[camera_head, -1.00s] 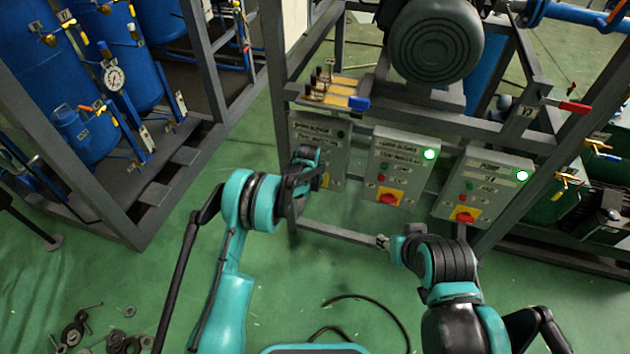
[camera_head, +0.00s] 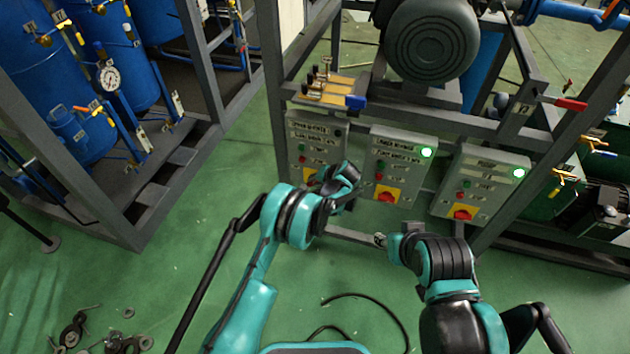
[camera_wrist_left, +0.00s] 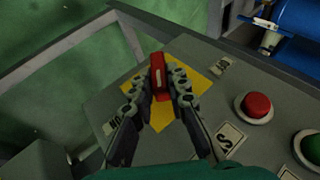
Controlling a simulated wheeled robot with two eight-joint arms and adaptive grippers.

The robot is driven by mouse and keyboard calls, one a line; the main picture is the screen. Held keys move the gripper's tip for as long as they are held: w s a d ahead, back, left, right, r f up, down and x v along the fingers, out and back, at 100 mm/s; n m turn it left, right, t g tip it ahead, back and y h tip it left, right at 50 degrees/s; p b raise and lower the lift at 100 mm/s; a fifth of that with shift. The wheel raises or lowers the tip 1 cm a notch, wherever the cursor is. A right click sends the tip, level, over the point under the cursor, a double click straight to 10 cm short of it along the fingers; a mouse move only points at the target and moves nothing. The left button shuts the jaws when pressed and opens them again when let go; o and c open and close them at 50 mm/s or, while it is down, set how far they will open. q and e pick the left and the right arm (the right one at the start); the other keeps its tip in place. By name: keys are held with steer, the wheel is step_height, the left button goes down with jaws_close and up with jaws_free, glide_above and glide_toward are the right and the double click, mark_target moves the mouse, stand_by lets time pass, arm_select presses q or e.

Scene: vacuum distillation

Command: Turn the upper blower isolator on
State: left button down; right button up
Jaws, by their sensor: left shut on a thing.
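The upper blower box (camera_head: 313,130) is the leftmost of three grey control boxes; its top-right lamp is dark. My left gripper (camera_head: 336,182) is at its lower part and hides most of the isolator in the head view. In the left wrist view the isolator's red handle (camera_wrist_left: 158,78) stands on a yellow plate (camera_wrist_left: 193,82). My left gripper (camera_wrist_left: 158,88) has its two fingers on either side of the handle, shut on it. My right gripper (camera_head: 381,240) is low, in front of the boxes; its fingers are too small to judge.
The middle box (camera_head: 399,147) and right box (camera_head: 492,168) have lit green lamps and red handles on yellow plates. A red button (camera_wrist_left: 257,105) and green button (camera_wrist_left: 311,149) sit beside the isolator. A grey frame bar (camera_head: 352,236) runs below; green floor lies open in front.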

stand_by(0.4)
arm_select(q)
steer(key=c, duration=1.5)
jaws_free()
steer(key=shift+s+d+r, duration=0.1)
steer(key=v, duration=1.1)
steer(key=shift+s+d+r, duration=0.2)
steer(key=shift+r, duration=0.05)
